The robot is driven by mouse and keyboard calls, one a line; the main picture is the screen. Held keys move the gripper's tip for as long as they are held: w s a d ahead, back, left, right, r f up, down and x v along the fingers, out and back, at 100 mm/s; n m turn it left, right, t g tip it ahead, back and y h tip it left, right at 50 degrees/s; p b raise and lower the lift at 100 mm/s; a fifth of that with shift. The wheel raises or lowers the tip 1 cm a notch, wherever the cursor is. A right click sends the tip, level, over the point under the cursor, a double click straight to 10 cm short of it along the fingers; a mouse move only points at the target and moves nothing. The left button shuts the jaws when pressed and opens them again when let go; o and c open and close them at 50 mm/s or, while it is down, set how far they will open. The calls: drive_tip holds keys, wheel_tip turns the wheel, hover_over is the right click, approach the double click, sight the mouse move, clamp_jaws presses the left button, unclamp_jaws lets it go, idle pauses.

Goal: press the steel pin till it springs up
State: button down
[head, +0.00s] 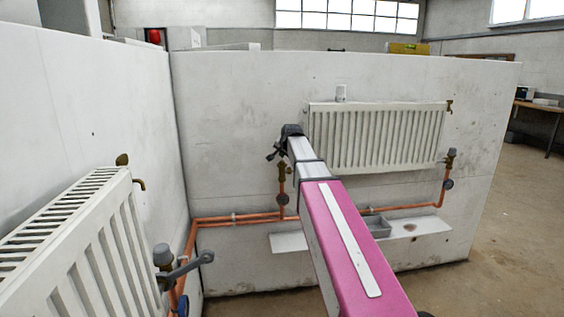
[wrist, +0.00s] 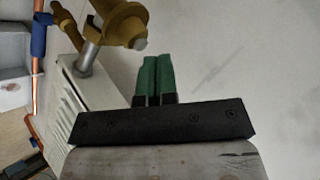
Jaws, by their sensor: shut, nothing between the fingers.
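A brass valve body (wrist: 118,20) shows at the top of the wrist view, joined to the white radiator by a steel tail. A short grey steel pin (wrist: 140,44) sticks out of its end. My gripper (wrist: 154,62) has green fingertips pressed together, empty, close beside the pin's end. A small gap seems to lie between them; the depth is hard to tell. In the head view my gripper (head: 279,150) is a dark shape at the left end of the far radiator (head: 375,136), above a brass valve (head: 282,178). The pin is hidden there.
Copper pipes (head: 240,217) run along the partition's foot. A white ledge (head: 420,227) below the radiator holds a grey tray (head: 377,227). A nearer radiator (head: 90,245) with a grey-capped valve (head: 162,255) and spanner (head: 190,268) stands at left. The floor at right is clear.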

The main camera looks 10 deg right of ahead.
drive_tip(key=shift+f, duration=0.35)
idle(0.4)
drive_tip(key=shift+r, duration=0.75)
drive_tip(key=shift+r, duration=0.15)
drive_tip(key=shift+r, duration=2.4)
